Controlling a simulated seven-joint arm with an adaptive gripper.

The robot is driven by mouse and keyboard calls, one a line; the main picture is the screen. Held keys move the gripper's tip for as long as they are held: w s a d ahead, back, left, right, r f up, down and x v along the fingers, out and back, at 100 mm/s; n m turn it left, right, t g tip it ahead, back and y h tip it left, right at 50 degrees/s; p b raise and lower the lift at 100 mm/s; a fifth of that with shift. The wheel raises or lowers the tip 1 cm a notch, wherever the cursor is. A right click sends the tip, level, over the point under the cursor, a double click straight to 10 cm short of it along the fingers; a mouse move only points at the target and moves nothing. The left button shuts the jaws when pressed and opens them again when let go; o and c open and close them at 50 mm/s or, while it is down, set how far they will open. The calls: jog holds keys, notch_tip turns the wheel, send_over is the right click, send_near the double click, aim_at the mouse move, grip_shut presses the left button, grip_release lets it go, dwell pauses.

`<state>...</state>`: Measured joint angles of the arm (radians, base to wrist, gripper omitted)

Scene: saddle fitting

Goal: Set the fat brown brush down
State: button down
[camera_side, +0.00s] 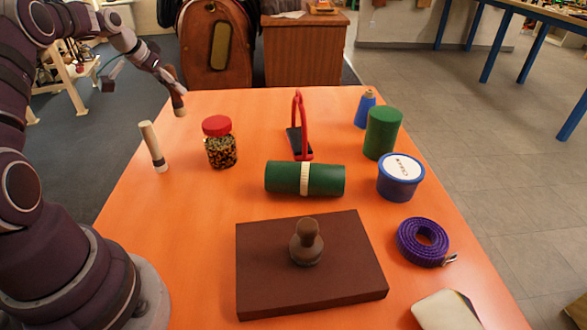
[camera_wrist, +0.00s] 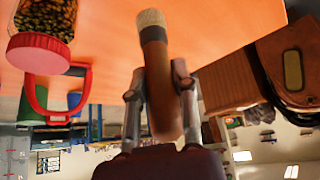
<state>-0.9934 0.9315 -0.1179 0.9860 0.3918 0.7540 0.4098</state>
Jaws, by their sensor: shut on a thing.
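The fat brown brush (camera_wrist: 160,85) is in my gripper (camera_wrist: 160,90) in the wrist view, its brown handle between the two fingers. Its dark band and pale bristle end point away from the palm. In the side view the brush (camera_side: 177,95) hangs bristles down from my gripper (camera_side: 166,76) at the table's far left corner. I cannot tell whether the bristles touch the orange table (camera_side: 250,110).
A brown board (camera_side: 255,265) with a knobbed piece (camera_side: 306,242) lies in front. The far table edge right of the brush is clear.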

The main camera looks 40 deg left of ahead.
notch_tip(320, 180, up, 7)
jog(key=shift+f, duration=0.1)
jog(key=w+d+m+h, duration=0.2)
jog(key=w+d+m, duration=0.15)
jog(key=d, duration=0.55)
jog(key=w+d+m+h, duration=0.1)
jog(key=w+d+m, duration=0.1)
jog(key=w+d, duration=0.45)
jog(key=s+d+m+g+h, duration=0.1)
jog(key=d+m, duration=0.2)
jog(key=d, duration=0.7)
jog(key=s+d+m+h, duration=0.1)
jog(key=d+m+h, duration=0.1)
jog(key=d, duration=0.7)
jog(key=s+d+m+g+h, duration=0.1)
jog(key=s+d+m+g, duration=0.3)
jog(key=s+d, duration=0.65)
jog(key=s+d+m+g+h, duration=0.1)
jog(key=s+d+m, duration=0.6)
jog(key=d, duration=0.6)
jog(key=shift+n, duration=0.75)
jog(key=f, duration=1.4)
jog(key=shift+s+f, duration=0.2)
jog(key=shift+f, duration=0.2)
jog(key=shift+f, duration=0.1)
